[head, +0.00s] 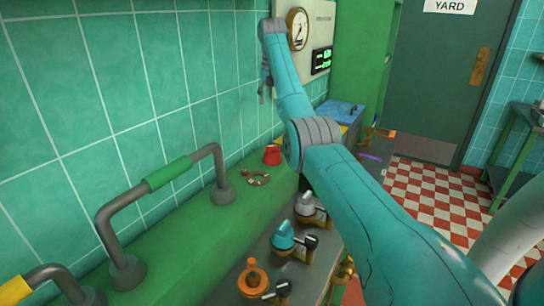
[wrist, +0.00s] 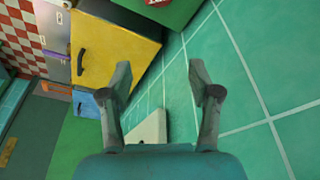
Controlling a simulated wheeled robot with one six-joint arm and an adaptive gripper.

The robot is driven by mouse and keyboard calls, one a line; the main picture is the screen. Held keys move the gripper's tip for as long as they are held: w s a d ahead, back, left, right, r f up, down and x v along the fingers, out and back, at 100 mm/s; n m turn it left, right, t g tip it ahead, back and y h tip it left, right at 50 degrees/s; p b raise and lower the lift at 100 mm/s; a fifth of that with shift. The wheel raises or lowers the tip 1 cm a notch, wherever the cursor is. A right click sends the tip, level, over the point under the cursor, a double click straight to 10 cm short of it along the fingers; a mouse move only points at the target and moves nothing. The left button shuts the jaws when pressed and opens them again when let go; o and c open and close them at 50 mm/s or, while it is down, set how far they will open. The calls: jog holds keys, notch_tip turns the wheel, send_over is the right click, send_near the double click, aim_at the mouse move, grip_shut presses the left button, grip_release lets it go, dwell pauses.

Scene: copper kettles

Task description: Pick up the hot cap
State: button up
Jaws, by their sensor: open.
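A small red cap (head: 272,155) sits on the green ledge by the tiled wall in the head view; I take it for the hot cap, though no label on it is readable. My gripper (head: 267,88) hangs above and behind the cap, near the wall gauge, well apart from it. In the wrist view my gripper (wrist: 163,85) has its two fingers spread with nothing between them. The cap cannot be made out with certainty in the wrist view.
A brown ring (head: 250,181) lies beside the cap. A green-sleeved pipe (head: 168,173) rises from the ledge (head: 180,240) to the left. Valves with teal (head: 284,236) and orange (head: 253,280) tops stand in front. A yellow box (wrist: 115,45) shows in the wrist view.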

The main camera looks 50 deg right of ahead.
jog(key=shift+f, duration=0.45)
jog(key=o, duration=0.6)
jog(key=shift+f, duration=0.25)
jog(key=shift+o, duration=0.2)
jog(key=n+t+h, duration=0.1)
jog(key=n, duration=0.1)
send_near(272, 146)
jog(key=x, duration=0.5)
jog(key=shift+w+d+f, duration=0.1)
jog(key=shift+w+f, duration=0.1)
jog(key=shift+f, duration=0.05)
jog(key=shift+t, duration=0.3)
jog(key=shift+s+x, duration=0.15)
jog(key=shift+x, duration=1.2)
jog(key=shift+s+x, duration=0.15)
jog(key=shift+x, duration=1.15)
